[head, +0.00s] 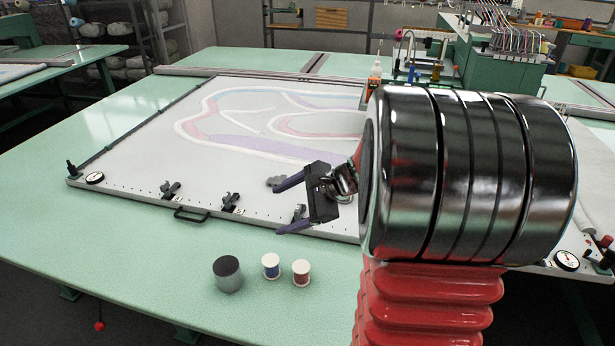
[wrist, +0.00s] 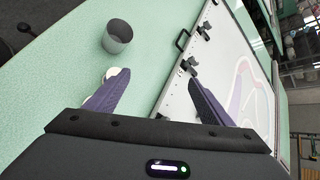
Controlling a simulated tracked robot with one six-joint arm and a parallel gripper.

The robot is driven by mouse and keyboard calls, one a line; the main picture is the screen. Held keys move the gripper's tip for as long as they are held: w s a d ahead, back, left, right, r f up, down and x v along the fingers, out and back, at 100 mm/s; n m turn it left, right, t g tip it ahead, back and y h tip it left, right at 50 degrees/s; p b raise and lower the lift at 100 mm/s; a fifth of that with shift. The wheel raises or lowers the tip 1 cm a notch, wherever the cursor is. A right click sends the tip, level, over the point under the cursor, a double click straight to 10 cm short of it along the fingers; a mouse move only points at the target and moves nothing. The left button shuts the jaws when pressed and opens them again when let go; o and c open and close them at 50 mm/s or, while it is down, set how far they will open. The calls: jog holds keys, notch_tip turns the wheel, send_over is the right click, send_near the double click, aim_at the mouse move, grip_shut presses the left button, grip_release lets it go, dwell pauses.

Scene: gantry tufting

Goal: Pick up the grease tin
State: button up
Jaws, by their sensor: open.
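The grease tin is probably the grey cylinder with a dark top (head: 228,274), upright on the green table near its front edge. It also shows in the wrist view (wrist: 117,37), beyond the fingers and left of the gap between them. My gripper (head: 283,206) has two purple fingers spread apart with nothing between them. In the head view it is above the front part of the framed cloth, up and to the right of the tin. In the wrist view the gripper (wrist: 160,82) points toward the table and frame edge.
The table left of the tin is clear.

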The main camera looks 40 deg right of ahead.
jog(key=s+d+f+m+t+h, duration=0.1)
jog(key=d+f+m+h, duration=0.1)
jog(key=d+m, duration=0.3)
jog(key=s+d+f+m+t+h, duration=0.1)
jog(key=d+f+m, duration=0.3)
jog(key=d, duration=1)
jog(key=s+d+f+m+t+h, duration=0.1)
jog(key=d+f+m+t+h, duration=0.2)
jog(key=d+m, duration=0.3)
jog(key=shift+s+d+f, duration=0.15)
jog(key=shift+s+d, duration=0.05)
jog(key=shift+d, duration=0.85)
jog(key=shift+s+d+f, duration=0.1)
jog(key=shift+s+d, duration=0.05)
jog(key=shift+d, duration=0.9)
jog(key=shift+w, duration=0.1)
jog(key=shift+x, duration=4.2)
jog(key=shift+w+a, duration=0.15)
jog(key=shift+x, duration=2.55)
jog(key=shift+c, duration=0.4)
